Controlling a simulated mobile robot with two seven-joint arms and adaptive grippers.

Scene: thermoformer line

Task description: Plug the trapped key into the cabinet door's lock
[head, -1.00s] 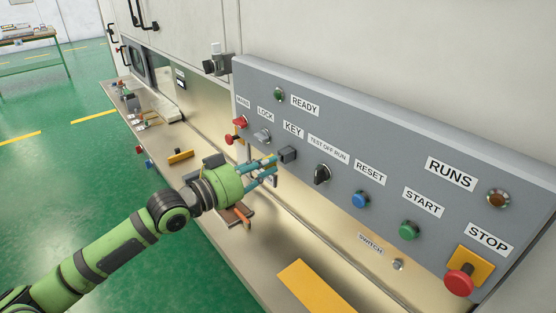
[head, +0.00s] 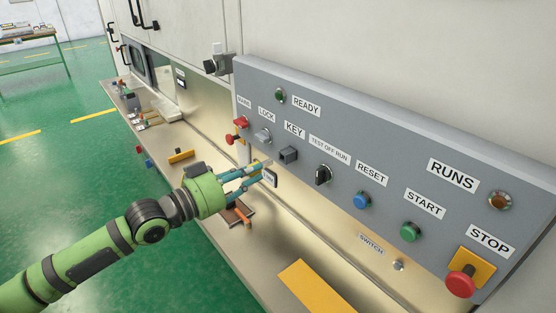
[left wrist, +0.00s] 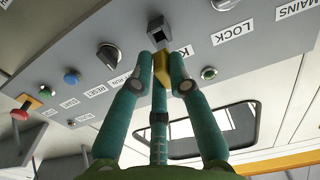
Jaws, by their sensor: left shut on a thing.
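My left gripper (head: 264,168) has its teal fingers shut on a small yellow piece, the key (left wrist: 162,70), just in front of the grey control panel (head: 400,190). Only part of the key shows between the fingertips. A dark grey lock-like fitting (head: 217,64) sits on the cabinet front at the panel's upper left corner. My right gripper is not in view.
The panel carries a black selector knob (head: 323,175), a blue button (head: 361,200), a green button (head: 410,231) and a red stop button (head: 461,284). A narrow ledge (head: 240,270) with small items runs below. Open green floor (head: 70,180) lies to the left.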

